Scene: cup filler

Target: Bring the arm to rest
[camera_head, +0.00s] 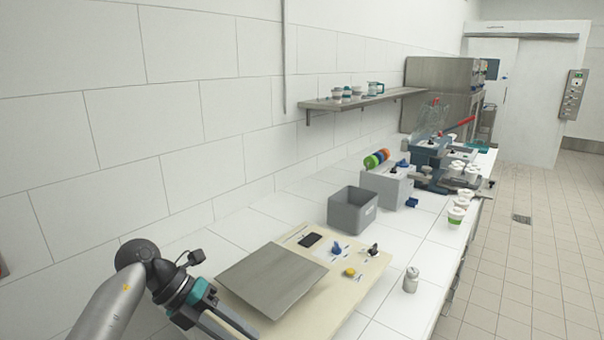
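My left arm (112,300) comes in from the lower left corner. Its wrist (140,258) is bent over, and its dark and teal gripper (215,318) points down at the near left edge of a grey plate (272,280) on a cream board. The fingertips are partly hidden and cut off by the frame, so I cannot tell whether they are open or whether they touch anything. No held thing shows. My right gripper is not in view.
The cream board (372,283) lies on a white counter. A grey bin (352,211), a machine with coloured rings (386,184) and white cups (457,212) stand farther back. A small grey canister (411,280) stands right of the board. A wall shelf (362,101) holds cups.

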